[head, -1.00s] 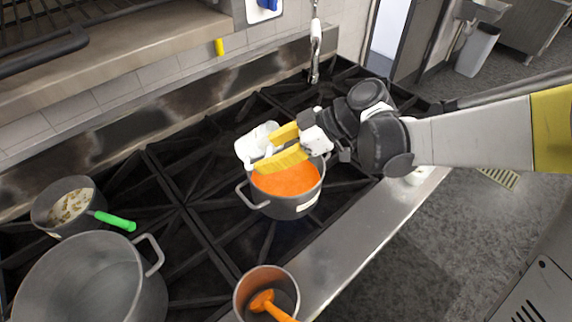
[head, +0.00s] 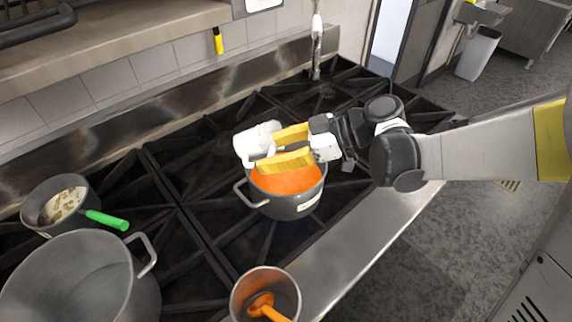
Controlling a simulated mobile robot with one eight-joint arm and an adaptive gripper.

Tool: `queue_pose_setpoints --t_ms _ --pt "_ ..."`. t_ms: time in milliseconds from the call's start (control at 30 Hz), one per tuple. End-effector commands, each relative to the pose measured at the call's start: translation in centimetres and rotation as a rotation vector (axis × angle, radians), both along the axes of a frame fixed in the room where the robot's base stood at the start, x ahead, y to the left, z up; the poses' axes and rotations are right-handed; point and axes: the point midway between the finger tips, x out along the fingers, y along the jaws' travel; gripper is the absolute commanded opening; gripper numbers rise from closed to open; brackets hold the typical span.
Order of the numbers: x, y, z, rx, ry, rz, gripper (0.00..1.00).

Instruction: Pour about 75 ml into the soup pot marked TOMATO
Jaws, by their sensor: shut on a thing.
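A grey two-handled pot (head: 285,208) with orange soup (head: 290,181) stands on the stove, a white label on its front side that is too small to read. My gripper (head: 278,148), with yellow fingers, is above the back part of this pot. It is shut on a white jug (head: 255,141), held at the pot's back left rim and looking tilted. The fingers hide part of the jug and of the soup. I cannot see the jug's contents or any stream.
A small pan (head: 62,203) with a green-handled utensil (head: 105,219) and a large empty pot (head: 75,280) stand at the left. A metal container (head: 265,292) with an orange utensil is at the front. Black stove grates (head: 185,165) lie between them.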

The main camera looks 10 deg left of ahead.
Motion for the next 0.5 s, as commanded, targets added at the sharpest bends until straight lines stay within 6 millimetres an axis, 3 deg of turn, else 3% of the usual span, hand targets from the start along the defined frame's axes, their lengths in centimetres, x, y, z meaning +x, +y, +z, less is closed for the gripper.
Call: queue_pose_setpoints --t_ms 500 --pt "0.0 -0.14 -0.42 0.056 0.003 0.0 0.0"
